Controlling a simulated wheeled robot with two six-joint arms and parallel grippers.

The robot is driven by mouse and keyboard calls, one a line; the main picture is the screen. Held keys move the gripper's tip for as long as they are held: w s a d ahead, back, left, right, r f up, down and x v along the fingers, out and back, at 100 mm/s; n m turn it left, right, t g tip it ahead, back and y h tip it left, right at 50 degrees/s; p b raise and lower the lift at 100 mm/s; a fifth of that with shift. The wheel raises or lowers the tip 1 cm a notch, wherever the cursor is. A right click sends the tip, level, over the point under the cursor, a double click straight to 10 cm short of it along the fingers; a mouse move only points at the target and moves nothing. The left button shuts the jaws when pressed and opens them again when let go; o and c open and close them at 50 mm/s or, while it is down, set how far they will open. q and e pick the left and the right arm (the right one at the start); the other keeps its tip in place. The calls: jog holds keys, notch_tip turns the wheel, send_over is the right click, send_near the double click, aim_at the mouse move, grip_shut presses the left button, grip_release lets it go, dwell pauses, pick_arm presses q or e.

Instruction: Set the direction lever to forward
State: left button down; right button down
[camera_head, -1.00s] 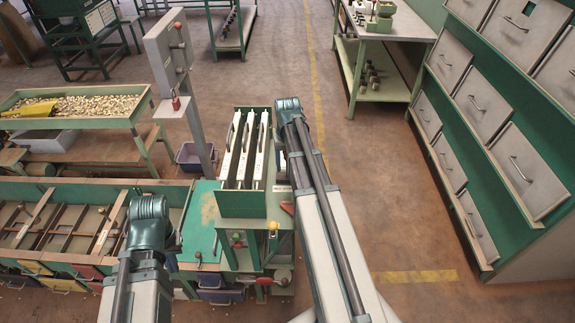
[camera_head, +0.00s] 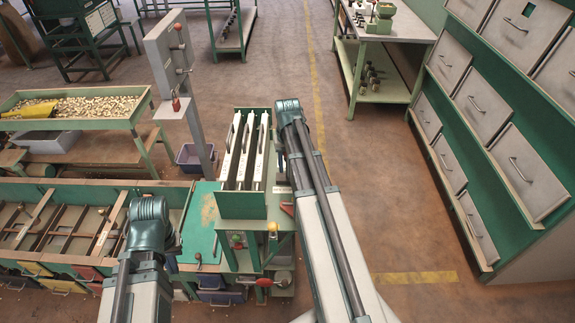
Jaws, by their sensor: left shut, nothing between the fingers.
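The green hopper machine (camera_head: 238,206) stands in the middle of the head view, with tall pale plates in its top. I cannot tell which of these is the direction lever, and no readable label shows. My left gripper (camera_head: 175,243) is shut and empty, left of the machine, mostly behind my left wrist. My right gripper is hidden behind my right arm.
A grey post (camera_head: 178,75) with red-knobbed levers stands behind the machine. A green tray of nuts (camera_head: 80,106) is at the left, above a low divided bin bench (camera_head: 50,235). A drawer cabinet (camera_head: 480,110) lines the right. The floor (camera_head: 370,205) between is clear.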

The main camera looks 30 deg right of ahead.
jog(key=shift+d, duration=0.1)
dwell(0.7)
jog(key=shift+s+d+f+t+y+b, duration=0.15)
jog(key=shift+s+d+t+y+b, duration=0.3)
jog(key=shift+y, duration=0.35)
jog(key=shift+s+d+f+t+y+b, duration=0.2)
jog(key=shift+d+t+y+b, duration=0.15)
jog(key=shift+y, duration=0.25)
jog(key=shift+s+d+f+t+y+b, duration=0.25)
jog(key=shift+d+t+y+b, duration=0.35)
jog(key=shift+y+b, duration=0.45)
jog(key=shift+s+y+b, duration=0.1)
jog(key=shift+y+b, duration=0.15)
jog(key=shift+b, duration=0.2)
jog(key=shift+t, duration=0.3)
jog(key=c, duration=0.6)
grip_release()
jog(key=shift+d, duration=0.15)
jog(key=shift+o, duration=0.2)
